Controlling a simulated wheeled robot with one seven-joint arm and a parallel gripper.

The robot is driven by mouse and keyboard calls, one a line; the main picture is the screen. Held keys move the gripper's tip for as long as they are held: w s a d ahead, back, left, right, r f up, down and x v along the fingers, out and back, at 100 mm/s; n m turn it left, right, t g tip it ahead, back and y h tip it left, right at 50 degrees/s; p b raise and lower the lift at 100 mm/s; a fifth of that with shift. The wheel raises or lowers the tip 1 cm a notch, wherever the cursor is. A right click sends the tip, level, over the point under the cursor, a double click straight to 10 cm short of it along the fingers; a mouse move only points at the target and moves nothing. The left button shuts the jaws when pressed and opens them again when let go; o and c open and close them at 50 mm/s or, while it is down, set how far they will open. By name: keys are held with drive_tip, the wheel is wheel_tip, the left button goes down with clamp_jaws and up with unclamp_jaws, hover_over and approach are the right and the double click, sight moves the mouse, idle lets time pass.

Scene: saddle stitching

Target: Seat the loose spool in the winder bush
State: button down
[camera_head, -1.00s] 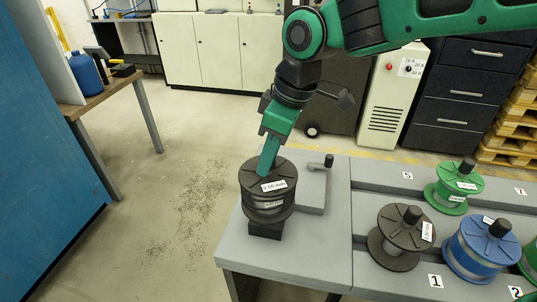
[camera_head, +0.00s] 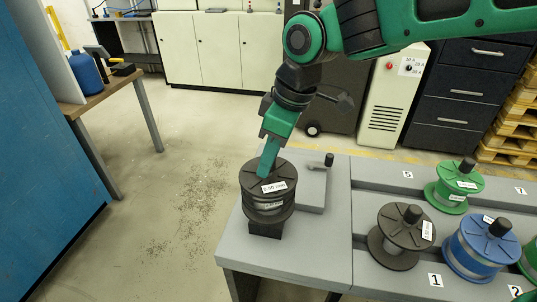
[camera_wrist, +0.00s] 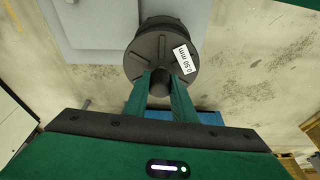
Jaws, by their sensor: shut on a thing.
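The loose spool (camera_head: 267,205) is dark, with a white "0.50 mm" label on its upper flange. It stands roughly upright above a dark block (camera_head: 265,231) at the near left of the grey winder bench. My gripper (camera_head: 267,168) comes down from above and is shut on the spool's central knob. The wrist view shows both green fingers (camera_wrist: 160,84) around the knob and the upper flange (camera_wrist: 150,50) beyond them. The winder bush is hidden under the spool, and I cannot tell how far the spool sits in it.
A crank handle (camera_head: 328,161) rises from a raised grey plate (camera_head: 313,190) just right of the spool. On the rack to the right stand a black spool (camera_head: 401,230), a blue spool (camera_head: 482,247) and a green spool (camera_head: 456,187). Open floor lies left of the bench.

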drive_tip(key=shift+f, duration=1.75)
drive_tip(key=c, duration=1.4)
unclamp_jaws()
drive_tip(key=shift+f, duration=0.1)
drive_tip(key=v, duration=1)
drive_tip(key=shift+w+d+r, duration=0.1)
drive_tip(key=shift+r, duration=0.3)
